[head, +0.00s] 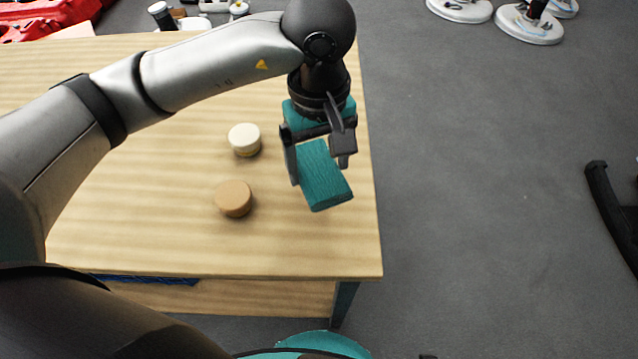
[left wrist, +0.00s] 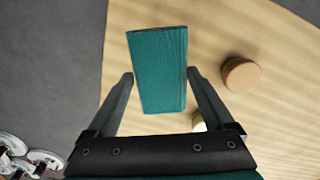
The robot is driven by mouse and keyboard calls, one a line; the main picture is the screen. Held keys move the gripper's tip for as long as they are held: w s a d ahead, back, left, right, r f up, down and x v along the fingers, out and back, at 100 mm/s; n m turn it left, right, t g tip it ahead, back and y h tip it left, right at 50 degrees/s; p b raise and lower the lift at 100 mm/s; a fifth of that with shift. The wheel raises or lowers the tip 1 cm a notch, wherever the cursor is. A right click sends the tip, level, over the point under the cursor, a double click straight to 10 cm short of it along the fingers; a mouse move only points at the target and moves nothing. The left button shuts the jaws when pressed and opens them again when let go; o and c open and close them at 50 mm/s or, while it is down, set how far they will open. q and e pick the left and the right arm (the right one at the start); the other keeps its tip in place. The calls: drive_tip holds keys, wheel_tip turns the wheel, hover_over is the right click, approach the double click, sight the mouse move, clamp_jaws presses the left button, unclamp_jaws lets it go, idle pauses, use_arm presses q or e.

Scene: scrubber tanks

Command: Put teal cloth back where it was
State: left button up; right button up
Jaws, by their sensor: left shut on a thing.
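The teal cloth (head: 326,184) is a thick rectangular block in the head view, over the right part of the wooden table (head: 130,230). My left gripper (head: 318,168) is shut on it, one finger on each side. In the left wrist view the cloth (left wrist: 158,70) lies between the two fingers of the left gripper (left wrist: 160,78) and reaches out past their tips. I cannot tell whether its underside touches the tabletop. My right gripper is not in view.
A cream round piece (head: 244,139) and a tan round piece (head: 233,198) stand on the table left of the cloth. The table's right edge is close to the cloth, with grey floor (head: 480,200) beyond. White round scrubber parts (head: 530,24) lie at the top right.

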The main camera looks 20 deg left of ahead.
sight(319, 181)
use_arm(q)
wheel_tip(319, 181, down, 5)
drive_tip(key=shift+b, duration=0.6)
drive_tip(key=shift+f, duration=0.2)
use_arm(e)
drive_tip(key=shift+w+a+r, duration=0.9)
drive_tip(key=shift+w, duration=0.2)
use_arm(q)
drive_tip(key=shift+f, duration=0.15)
drive_tip(key=o, duration=1.1)
drive_tip(key=shift+c, duration=0.2)
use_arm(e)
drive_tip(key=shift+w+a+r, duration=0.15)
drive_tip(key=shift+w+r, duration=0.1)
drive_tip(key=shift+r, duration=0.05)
